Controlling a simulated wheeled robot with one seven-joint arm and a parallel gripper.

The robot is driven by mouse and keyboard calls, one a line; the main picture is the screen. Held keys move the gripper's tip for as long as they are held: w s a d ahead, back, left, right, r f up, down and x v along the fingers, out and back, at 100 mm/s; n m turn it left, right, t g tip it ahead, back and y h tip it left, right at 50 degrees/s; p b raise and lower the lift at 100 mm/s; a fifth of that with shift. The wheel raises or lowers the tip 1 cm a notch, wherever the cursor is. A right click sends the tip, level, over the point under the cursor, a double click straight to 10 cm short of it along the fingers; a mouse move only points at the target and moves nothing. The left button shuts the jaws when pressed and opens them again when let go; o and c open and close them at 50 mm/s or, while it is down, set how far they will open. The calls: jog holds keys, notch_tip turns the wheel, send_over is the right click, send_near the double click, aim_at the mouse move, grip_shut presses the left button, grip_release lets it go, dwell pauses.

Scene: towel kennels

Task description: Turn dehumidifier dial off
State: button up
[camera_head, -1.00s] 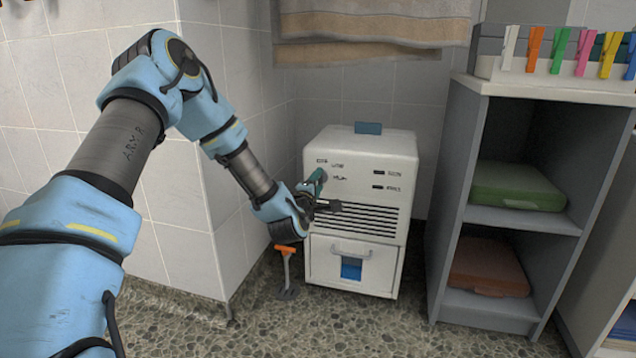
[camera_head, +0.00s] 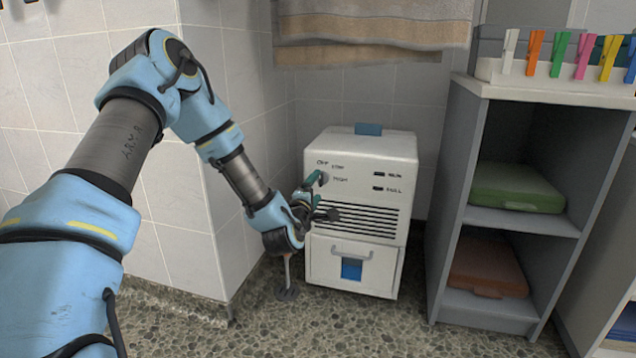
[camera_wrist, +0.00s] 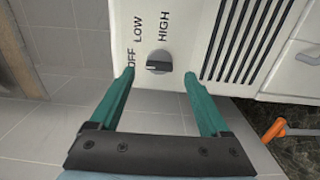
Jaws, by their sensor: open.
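The white dehumidifier (camera_head: 382,148) stands on the floor against the wall in the head view, with OFF, LOW and HIGH printed near its dial. In the wrist view the dial (camera_wrist: 158,63) is a small dark knob with a pale line, on the white front panel below the LOW and HIGH labels. My gripper (camera_wrist: 158,77) is open, its two green fingers apart on either side of the dial in that view. I cannot tell whether either finger touches it. In the head view my gripper (camera_head: 322,196) is at the left of the dehumidifier's front and partly hides the dial area.
A grey shelf unit (camera_head: 455,200) with green and brown folded items stands close on the right. Tiled walls are behind and left. A towel (camera_head: 370,25) hangs above. An orange-handled tool (camera_wrist: 275,130) stands at the dehumidifier's left side.

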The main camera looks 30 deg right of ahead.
jog(key=p+v, duration=0.1)
jog(key=v, duration=0.6)
jog(key=shift+s+a+p, duration=0.25)
jog(key=shift+s+p, duration=0.05)
jog(key=shift+p, duration=0.1)
jog(key=w+a+r+m+g+y+p, duration=0.1)
jog(key=a+r+m+g+y+p, duration=0.2)
jog(key=a, duration=0.7)
jog(key=w+a+r+m+g+y+p, duration=0.1)
jog(key=w+a+m+g+y+p, duration=0.15)
jog(key=a+m+y, duration=0.55)
jog(key=s+a+r+g+y+p, duration=0.1)
jog(key=s+a+r+g, duration=0.25)
jog(key=s+a, duration=0.45)
jog(key=s+a+r+g+p, duration=0.15)
jog(key=s+a+r, duration=0.35)
jog(key=a, duration=0.6)
notch_tip(320, 180, up, 37)
jog(key=s+g+p, duration=0.1)
jog(key=p, duration=3.6)
jog(key=shift+s+r, duration=0.25)
